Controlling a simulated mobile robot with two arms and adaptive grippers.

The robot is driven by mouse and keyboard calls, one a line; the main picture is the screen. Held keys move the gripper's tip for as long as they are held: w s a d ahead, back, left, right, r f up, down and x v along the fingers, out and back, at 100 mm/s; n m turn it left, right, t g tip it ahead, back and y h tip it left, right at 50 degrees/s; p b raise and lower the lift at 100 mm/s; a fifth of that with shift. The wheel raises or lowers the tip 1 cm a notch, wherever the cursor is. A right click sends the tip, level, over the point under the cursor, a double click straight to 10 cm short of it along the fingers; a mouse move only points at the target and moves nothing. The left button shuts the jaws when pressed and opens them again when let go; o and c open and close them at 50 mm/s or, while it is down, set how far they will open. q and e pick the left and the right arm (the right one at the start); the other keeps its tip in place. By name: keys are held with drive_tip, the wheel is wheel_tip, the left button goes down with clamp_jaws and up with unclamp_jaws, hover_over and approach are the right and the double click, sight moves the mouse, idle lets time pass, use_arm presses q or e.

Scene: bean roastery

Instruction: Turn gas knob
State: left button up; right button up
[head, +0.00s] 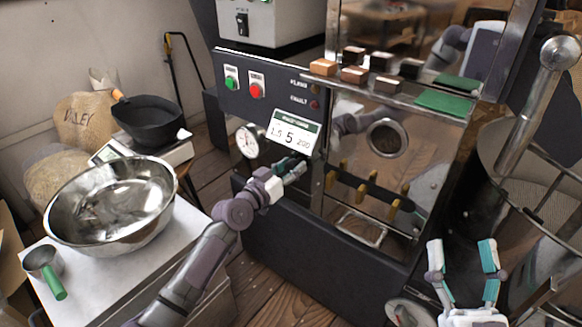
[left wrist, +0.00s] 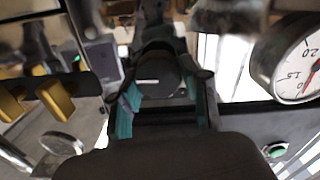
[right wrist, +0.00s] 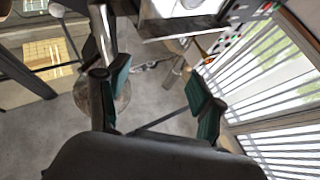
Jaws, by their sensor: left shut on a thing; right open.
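A dark round gas knob with a pale line across its face (left wrist: 158,75) shows between my left fingers in the left wrist view. My left gripper (head: 291,170) is shut on it at the front of the dark roaster panel, below the display card. In the head view the fingers hide the knob. The left fingers also show in the left wrist view (left wrist: 163,97), one on each side of the knob. My right gripper (head: 463,258) is open and empty at the lower right, apart from the roaster. It also shows open in the right wrist view (right wrist: 160,92).
A white dial gauge (head: 247,141) and a display card (head: 292,134) are close to my left gripper. Green and red buttons (head: 256,90) are above. A steel bowl (head: 72,232) and a green-handled scoop (head: 46,268) are on the white table at left. A steel drum (head: 500,170) stands right.

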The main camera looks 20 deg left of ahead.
use_arm(q)
drive_tip(key=n, duration=0.4)
drive_tip(key=shift+a+p, duration=0.15)
drive_tip(key=shift+p, duration=0.2)
drive_tip(key=shift+w+f+n+p, duration=0.1)
drive_tip(key=shift+n+p, duration=0.2)
drive_tip(key=shift+n, duration=1.9)
use_arm(e)
drive_tip(key=shift+w+d+f+g+h, duration=0.1)
drive_tip(key=shift+w+f+g+h, duration=0.15)
drive_tip(key=shift+f+g, duration=0.45)
drive_tip(key=shift+w+d+f+g+h, duration=0.1)
drive_tip(key=shift+w+f+g+h, duration=0.25)
drive_tip(key=shift+f, duration=0.65)
drive_tip(key=shift+w+f+g+h, duration=0.1)
drive_tip(key=shift+w+f+g, duration=0.1)
drive_tip(key=shift+f+g, duration=0.55)
drive_tip(key=shift+f, duration=0.2)
use_arm(q)
drive_tip(key=o, duration=1.1)
drive_tip(key=shift+a, duration=0.1)
drive_tip(key=shift+o, duration=0.2)
drive_tip(key=v, duration=1.2)
